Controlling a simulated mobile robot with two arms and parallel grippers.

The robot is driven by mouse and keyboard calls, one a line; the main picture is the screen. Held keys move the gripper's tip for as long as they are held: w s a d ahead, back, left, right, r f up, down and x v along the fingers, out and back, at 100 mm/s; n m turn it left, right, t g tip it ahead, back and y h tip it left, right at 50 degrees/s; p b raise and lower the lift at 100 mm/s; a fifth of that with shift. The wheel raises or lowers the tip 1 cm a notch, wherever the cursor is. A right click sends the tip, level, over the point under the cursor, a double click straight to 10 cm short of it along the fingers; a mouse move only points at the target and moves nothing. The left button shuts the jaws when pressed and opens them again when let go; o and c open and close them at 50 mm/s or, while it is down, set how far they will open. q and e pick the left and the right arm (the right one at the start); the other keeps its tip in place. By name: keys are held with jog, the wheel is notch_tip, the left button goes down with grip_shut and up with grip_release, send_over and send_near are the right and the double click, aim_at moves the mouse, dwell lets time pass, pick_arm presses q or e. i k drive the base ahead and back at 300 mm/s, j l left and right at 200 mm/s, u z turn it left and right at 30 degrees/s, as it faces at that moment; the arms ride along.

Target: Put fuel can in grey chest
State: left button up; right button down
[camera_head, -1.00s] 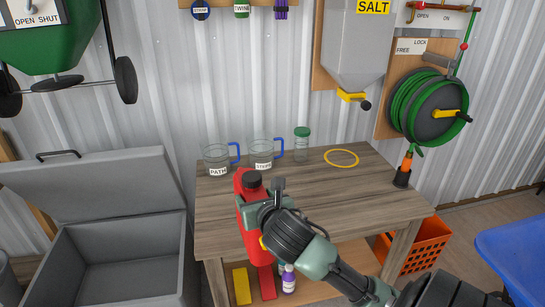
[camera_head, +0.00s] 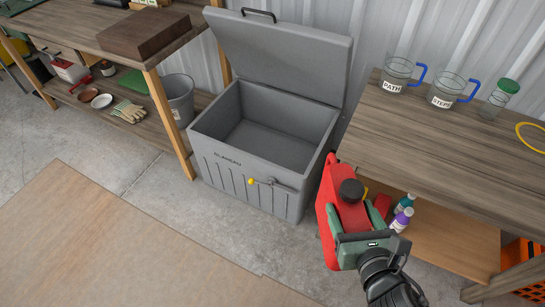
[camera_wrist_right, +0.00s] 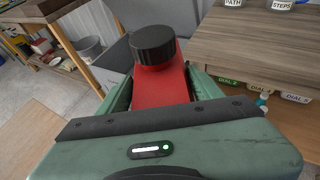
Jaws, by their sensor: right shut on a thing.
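The red fuel can (camera_head: 337,205) with a black cap is held in my right gripper (camera_head: 362,222), which is shut on it. The can is in front of the workbench's left end, to the right of the chest's front. In the right wrist view the fuel can (camera_wrist_right: 160,87) sits between the two green fingers of the gripper (camera_wrist_right: 160,95). The grey chest (camera_head: 212,125) stands on the floor at the middle, its lid (camera_head: 285,50) raised and leaning back. Its inside looks empty. My left gripper is not in view.
A wooden workbench (camera_head: 430,130) with jugs stands right of the chest; bottles (camera_head: 402,212) are on its lower shelf. A grey bucket (camera_head: 180,98) and another bench (camera_head: 110,40) are to the left. The floor in front of the chest is clear.

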aim_at(252, 152)
jog(key=i+j, duration=0.9)
jog(key=i, duration=0.2)
